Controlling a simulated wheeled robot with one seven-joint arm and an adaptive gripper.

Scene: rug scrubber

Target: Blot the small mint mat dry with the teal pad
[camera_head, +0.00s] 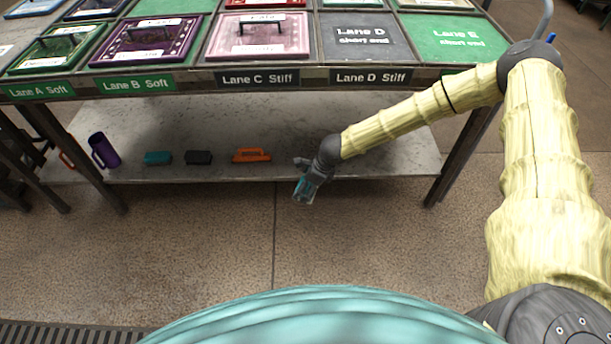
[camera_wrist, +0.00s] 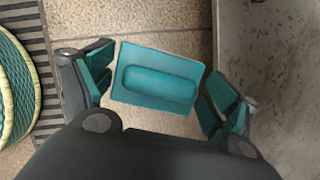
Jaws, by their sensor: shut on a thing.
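The teal pad (camera_wrist: 155,95), a flat rectangle with a rounded raised grip, sits between the two fingers of my gripper (camera_wrist: 158,90) in the wrist view. My gripper (camera_head: 304,184) is shut on it and holds it over the floor, just off the lower shelf's front edge in the head view. I cannot single out a small mint mat.
On the lower shelf (camera_head: 230,115) stand a purple mug (camera_head: 103,151), a teal block (camera_head: 158,158), a dark block (camera_head: 198,157) and an orange-handled brush (camera_head: 251,156). The table top above holds a purple mat (camera_head: 150,42) and a pink mat (camera_head: 259,37). Table legs flank the shelf.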

